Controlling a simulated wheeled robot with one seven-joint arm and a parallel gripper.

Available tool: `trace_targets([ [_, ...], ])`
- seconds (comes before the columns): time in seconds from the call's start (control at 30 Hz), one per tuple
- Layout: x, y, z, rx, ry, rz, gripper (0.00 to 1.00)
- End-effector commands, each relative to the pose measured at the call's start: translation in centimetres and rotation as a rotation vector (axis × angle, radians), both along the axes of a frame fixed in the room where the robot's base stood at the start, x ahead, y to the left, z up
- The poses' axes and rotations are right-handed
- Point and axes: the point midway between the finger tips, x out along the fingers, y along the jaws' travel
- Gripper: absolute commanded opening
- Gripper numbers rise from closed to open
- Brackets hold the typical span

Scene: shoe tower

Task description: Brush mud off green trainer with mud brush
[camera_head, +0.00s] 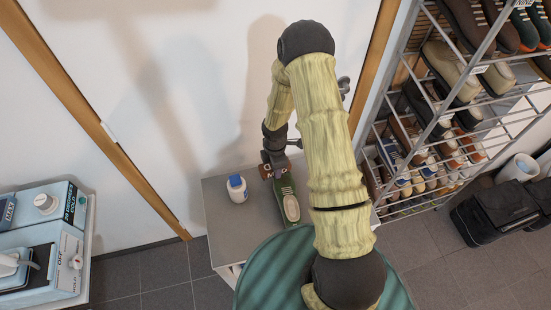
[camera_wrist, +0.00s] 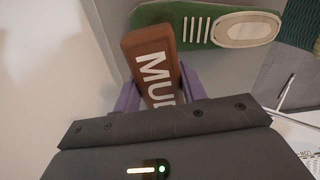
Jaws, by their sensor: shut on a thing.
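The green trainer (camera_head: 290,205) lies on the grey cabinet top in the head view, its pale toe towards me. It also shows in the wrist view (camera_wrist: 200,25), across the top, with a cream toe and white lace bars. The mud brush (camera_wrist: 150,62) is a brown block with white letters, partly cut off by my wrist housing. My gripper (camera_head: 273,168), with purple fingers in the wrist view (camera_wrist: 160,90), is shut on the mud brush. The brush overlaps the trainer's heel end in view; whether they touch I cannot tell. No mud shows clearly.
A white bottle with a blue cap (camera_head: 237,188) stands on the grey cabinet (camera_head: 222,225), left of the trainer. A shoe rack (camera_head: 440,120) full of shoes stands to the right. A green round seat (camera_head: 262,270) is in front. A black bag (camera_head: 495,212) sits at right.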

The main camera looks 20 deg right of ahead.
Motion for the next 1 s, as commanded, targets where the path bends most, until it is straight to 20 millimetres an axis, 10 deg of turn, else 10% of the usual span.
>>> trace_targets([
  [1.0,0.0,0.3,2.4,0.0,-0.001,-0.034,0.13],
])
